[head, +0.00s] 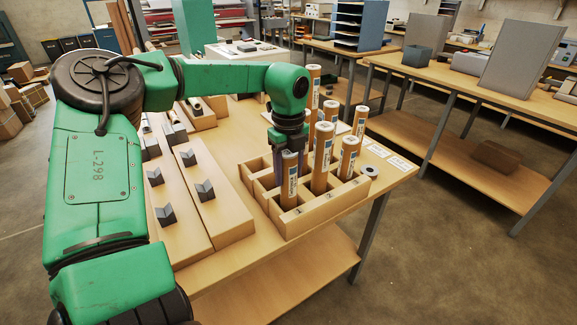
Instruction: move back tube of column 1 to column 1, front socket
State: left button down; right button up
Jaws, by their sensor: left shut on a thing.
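The wooden tube rack (318,216) stands at the right end of the table and has several sockets. My left gripper (290,163) points down over the rack's left column and is shut on a brown tube (289,189) with a white label. The tube is upright at the front left socket, its lower end behind the rack's front wall. I cannot tell whether it rests on the bottom. The fingers hide part of the tube. Other capped tubes stand to its right, including a front middle one (320,165) and a front right one (347,158). My right gripper is not in view.
A dark roll (370,171) and white cards (378,150) lie right of the rack. Wooden blocks with grey V-shaped holders (205,190) lie to the left. A tall tube (313,85) rises behind my gripper. The table's front edge is close to the rack.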

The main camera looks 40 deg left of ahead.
pick_arm(q)
jog(key=shift+f, duration=0.8)
jog(key=shift+w+a+f+b, duration=0.1)
jog(key=shift+w+f+b, duration=0.1)
jog(key=shift+f+b, duration=0.2)
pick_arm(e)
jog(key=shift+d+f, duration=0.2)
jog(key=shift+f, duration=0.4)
pick_arm(q)
jog(key=shift+s+r, duration=0.1)
jog(key=shift+s, duration=0.05)
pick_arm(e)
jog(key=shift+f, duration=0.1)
pick_arm(q)
jog(key=shift+f+b, duration=0.4)
jog(key=shift+f, duration=0.1)
jog(key=shift+c, duration=0.9)
grip_release()
jog(key=shift+r, duration=0.1)
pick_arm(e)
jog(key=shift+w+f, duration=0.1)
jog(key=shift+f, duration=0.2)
